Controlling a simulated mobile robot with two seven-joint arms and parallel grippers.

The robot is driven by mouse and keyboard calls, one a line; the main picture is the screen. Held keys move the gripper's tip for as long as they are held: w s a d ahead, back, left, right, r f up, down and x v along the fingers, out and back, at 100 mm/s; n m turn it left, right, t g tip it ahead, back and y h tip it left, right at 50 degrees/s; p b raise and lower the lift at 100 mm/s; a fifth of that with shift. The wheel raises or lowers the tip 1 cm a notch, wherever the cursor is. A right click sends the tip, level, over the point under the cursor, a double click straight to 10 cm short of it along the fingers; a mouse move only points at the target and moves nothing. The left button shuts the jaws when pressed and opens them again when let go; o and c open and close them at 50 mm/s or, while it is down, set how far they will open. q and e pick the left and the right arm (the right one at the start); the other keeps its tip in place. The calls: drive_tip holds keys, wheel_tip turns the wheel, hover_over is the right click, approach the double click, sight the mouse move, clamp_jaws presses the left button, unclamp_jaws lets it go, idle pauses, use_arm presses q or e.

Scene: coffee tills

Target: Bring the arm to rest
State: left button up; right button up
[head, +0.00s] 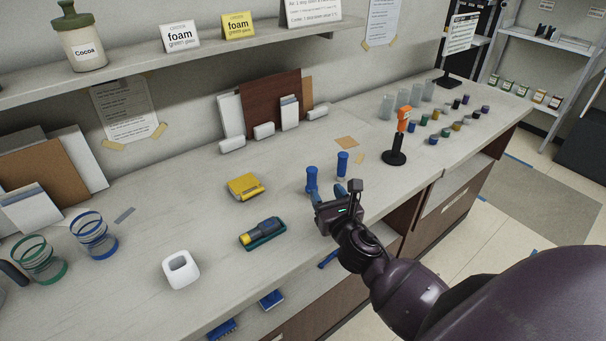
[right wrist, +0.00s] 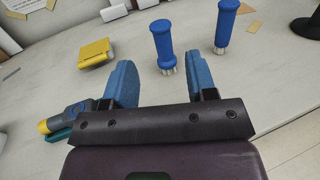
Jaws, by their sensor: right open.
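My right arm reaches in from the lower right of the head view. Its gripper (head: 330,192) is over the front part of the counter (head: 215,215), with its blue fingers apart. In the right wrist view the open jaws (right wrist: 163,80) have nothing between them. A blue-handled brush (head: 311,180) stands upright just beyond the fingertips; it also shows in the right wrist view (right wrist: 162,42). A second blue brush (head: 342,164) stands behind it to the right. My left gripper is not in view.
A yellow box (head: 243,187), a green tray (head: 266,241) holding a blue and yellow item, and a white holder (head: 181,270) lie left of the gripper. An orange device (head: 403,121) on a black stand is to the right. Bare counter lies between them.

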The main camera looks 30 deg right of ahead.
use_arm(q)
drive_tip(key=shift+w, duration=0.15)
use_arm(e)
drive_tip(key=shift+s, duration=0.1)
drive_tip(key=shift+s+d+f+m, duration=0.15)
drive_tip(key=shift+s+m, duration=0.2)
drive_tip(key=shift+m, duration=0.55)
drive_tip(key=s+m+g, duration=0.1)
drive_tip(key=m, duration=0.2)
drive_tip(key=s+f+m+g+h, duration=0.1)
drive_tip(key=s+m, duration=0.1)
drive_tip(key=s+f+m+g, duration=0.1)
drive_tip(key=m, duration=0.2)
drive_tip(key=shift+s+d+m+g+h, duration=0.25)
drive_tip(key=shift+s+m+g+h, duration=0.05)
drive_tip(key=shift+s+h, duration=0.1)
drive_tip(key=s+a+f+m+g+y, duration=0.25)
drive_tip(key=s+a+m+g, duration=0.2)
drive_tip(key=s+m, duration=0.6)
drive_tip(key=s+a+f+m+g+y, duration=0.2)
drive_tip(key=s+a+m+g+y, duration=0.3)
drive_tip(key=s+m, duration=0.6)
drive_tip(key=w+d+f+t+h, duration=0.1)
drive_tip(key=w+f+t, duration=0.6)
drive_tip(key=f, duration=0.3)
drive_tip(key=shift+w, duration=0.8)
